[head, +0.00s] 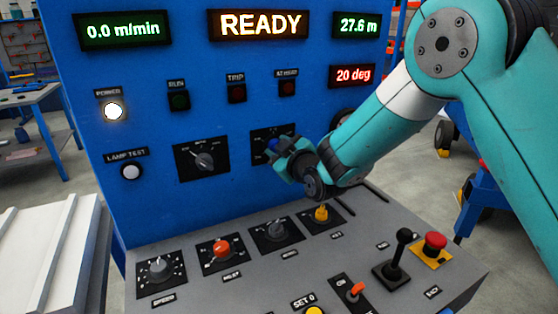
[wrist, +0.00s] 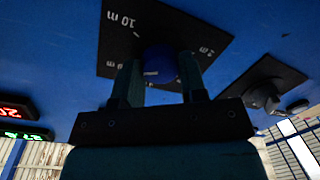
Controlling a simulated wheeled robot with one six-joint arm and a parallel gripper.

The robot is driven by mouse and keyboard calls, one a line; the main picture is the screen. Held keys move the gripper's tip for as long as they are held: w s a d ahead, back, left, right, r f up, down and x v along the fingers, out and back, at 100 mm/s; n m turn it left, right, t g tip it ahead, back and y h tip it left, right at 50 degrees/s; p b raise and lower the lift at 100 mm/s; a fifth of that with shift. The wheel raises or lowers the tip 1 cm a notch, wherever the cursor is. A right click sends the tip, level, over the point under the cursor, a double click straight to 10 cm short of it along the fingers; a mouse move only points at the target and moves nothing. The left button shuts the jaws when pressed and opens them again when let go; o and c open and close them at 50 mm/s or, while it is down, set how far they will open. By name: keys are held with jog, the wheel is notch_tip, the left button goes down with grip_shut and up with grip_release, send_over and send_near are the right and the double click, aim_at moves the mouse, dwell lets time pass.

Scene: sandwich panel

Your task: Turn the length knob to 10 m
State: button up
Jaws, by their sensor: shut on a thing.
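The length knob is a blue knob (wrist: 160,62) on a black plate (wrist: 118,45) in the wrist view. The plate reads "10 m" at its upper left, "2 m" at its right, and a partly hidden label at its lower left. My gripper (wrist: 160,80) is shut on the knob, one finger on each side. A small white mark shows on the knob, but I cannot tell which label it points to. In the head view my gripper (head: 281,149) is at the blue panel's right part and hides most of the plate (head: 262,134).
Left of it sits another black-plated knob (head: 204,160). The sloped desk below holds several knobs, a black lever (head: 398,250) and a red mushroom button (head: 435,241). Displays read "READY" (head: 258,25), 0.0 m/min, 27.6 m and 20 deg. The white power lamp (head: 113,111) is lit.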

jog(key=m+b, duration=0.2)
jog(key=m, duration=0.1)
jog(key=m+b, duration=0.2)
jog(key=m, duration=0.1)
jog(key=m+b, duration=0.3)
jog(key=m, duration=0.1)
jog(key=shift+f+y, duration=0.25)
jog(key=shift+y, duration=0.15)
jog(key=shift+m+t, duration=0.3)
jog(key=o, duration=0.9)
jog(key=shift+r, duration=0.15)
jog(key=b+v, duration=0.4)
jog(key=v, duration=1.3)
jog(key=shift+s+d, duration=0.1)
jog(key=shift+s, duration=0.1)
